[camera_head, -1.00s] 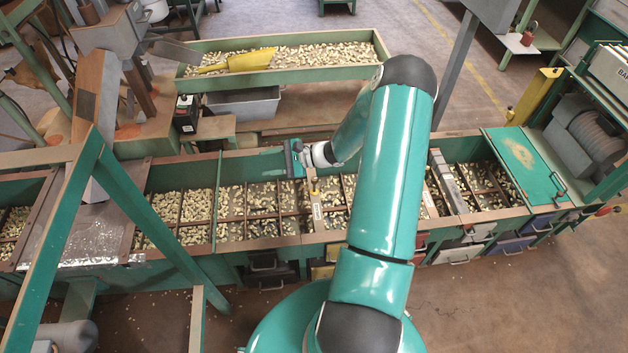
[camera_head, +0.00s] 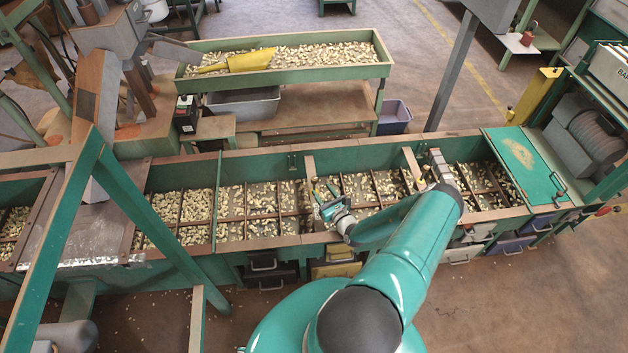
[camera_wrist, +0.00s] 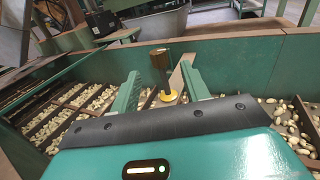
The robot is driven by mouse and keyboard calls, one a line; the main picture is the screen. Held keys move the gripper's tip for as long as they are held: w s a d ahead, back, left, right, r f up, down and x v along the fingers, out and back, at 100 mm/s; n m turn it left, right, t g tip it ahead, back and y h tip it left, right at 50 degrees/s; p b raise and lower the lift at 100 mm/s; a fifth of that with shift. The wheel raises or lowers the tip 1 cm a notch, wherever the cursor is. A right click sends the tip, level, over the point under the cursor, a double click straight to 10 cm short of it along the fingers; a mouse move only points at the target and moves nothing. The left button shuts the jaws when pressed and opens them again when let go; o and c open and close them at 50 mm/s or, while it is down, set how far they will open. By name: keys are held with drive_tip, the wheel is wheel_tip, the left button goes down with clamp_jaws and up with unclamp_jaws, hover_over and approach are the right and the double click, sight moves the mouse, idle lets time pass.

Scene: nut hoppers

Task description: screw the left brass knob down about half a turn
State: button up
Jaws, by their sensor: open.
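A brass-brown knob (camera_wrist: 160,60) stands upright in the wrist view on a dark stem, with a yellow disc (camera_wrist: 168,96) at the stem's foot. My gripper (camera_wrist: 160,86) is open, its two green fingers spread to the left and right of the stem. The knob appears just beyond the fingertips; I see no contact. In the head view my gripper (camera_head: 325,192) is over the middle of the nut trough, beside a pale crossbar (camera_head: 309,166). I cannot make out the knob there.
The long green trough (camera_head: 255,162) holds nuts in compartments split by thin dividers. Another crossbar (camera_head: 412,163) and a grey block (camera_head: 438,165) stand to the right. A nut tray (camera_head: 300,78) with a yellow scoop (camera_head: 250,61) is behind. The trough's back wall (camera_wrist: 235,58) rises close beyond the knob.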

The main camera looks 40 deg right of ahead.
sight(316, 183)
drive_tip(key=x, duration=0.7)
drive_tip(key=shift+a, duration=0.1)
drive_tip(key=c, duration=1)
drive_tip(key=shift+m+g+h, duration=0.3)
drive_tip(key=shift+m+h, duration=0.5)
drive_tip(key=shift+h, duration=0.4)
drive_tip(key=o, duration=1)
